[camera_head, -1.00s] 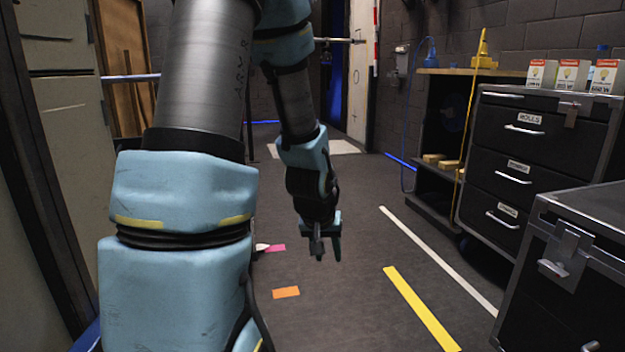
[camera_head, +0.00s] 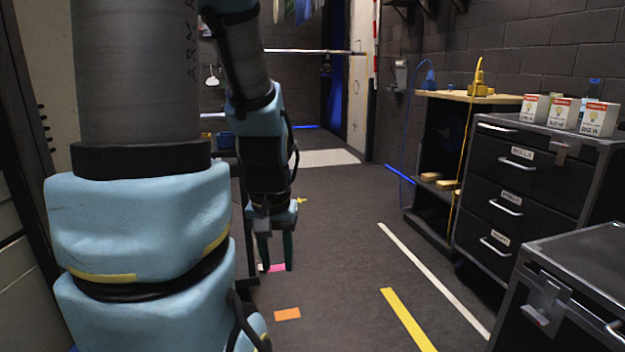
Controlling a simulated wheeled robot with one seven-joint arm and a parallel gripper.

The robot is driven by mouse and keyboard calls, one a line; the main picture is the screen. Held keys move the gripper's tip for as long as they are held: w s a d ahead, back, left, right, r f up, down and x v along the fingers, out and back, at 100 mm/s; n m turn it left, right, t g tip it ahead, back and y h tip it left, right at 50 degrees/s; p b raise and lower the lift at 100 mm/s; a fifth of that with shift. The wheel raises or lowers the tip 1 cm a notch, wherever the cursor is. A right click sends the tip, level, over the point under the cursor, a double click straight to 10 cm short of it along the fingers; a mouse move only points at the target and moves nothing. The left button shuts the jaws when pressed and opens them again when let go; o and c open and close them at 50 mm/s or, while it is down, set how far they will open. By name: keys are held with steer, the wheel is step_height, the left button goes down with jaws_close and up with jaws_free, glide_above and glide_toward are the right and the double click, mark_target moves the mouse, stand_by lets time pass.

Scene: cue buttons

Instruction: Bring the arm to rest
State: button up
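My arm, pale blue with dark grey links, fills the left of the head view. My gripper (camera_head: 275,252) hangs below its wrist, fingers pointing down, over the dark floor. No cue buttons can be made out in this view.
A black drawer cabinet (camera_head: 520,190) with small white boxes (camera_head: 598,119) on top stands at the right. A black case (camera_head: 575,290) is in the right foreground. A wooden-topped shelf (camera_head: 470,96) stands beyond. The floor between white and yellow strips (camera_head: 408,320) is clear.

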step_height(320, 180, up, 19)
steer(key=p, duration=1.6)
